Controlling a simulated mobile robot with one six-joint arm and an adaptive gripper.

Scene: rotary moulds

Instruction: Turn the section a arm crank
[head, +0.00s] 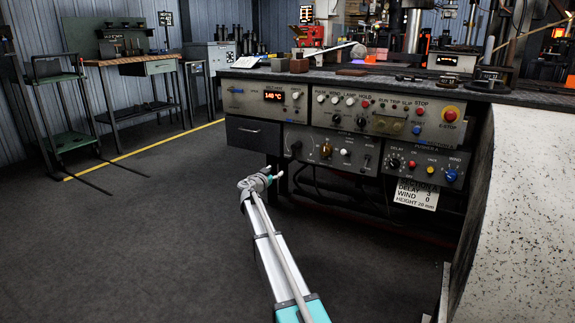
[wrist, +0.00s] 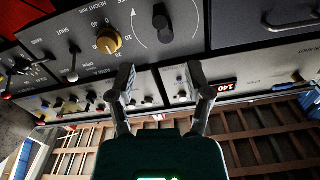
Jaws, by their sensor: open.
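The arm crank (head: 296,147) appears as a small black handle at the left end of the lower control panel (head: 311,160). In the wrist view the dark crank (wrist: 162,24) stands out from the panel inside a printed circular arrow. A brass knob (wrist: 108,40) with a number scale is beside it, also visible in the head view (head: 326,150). My gripper (head: 272,178) is in front of and below the panel's left end. In the wrist view my gripper (wrist: 160,72) is open and empty, its fingers spread below the crank in the picture, apart from it.
A white-tipped lever (wrist: 73,62) stands beside the brass knob. The upper panel (head: 262,102) has a lit 140 °C display. A large curved pale surface (head: 520,220) fills the right side.

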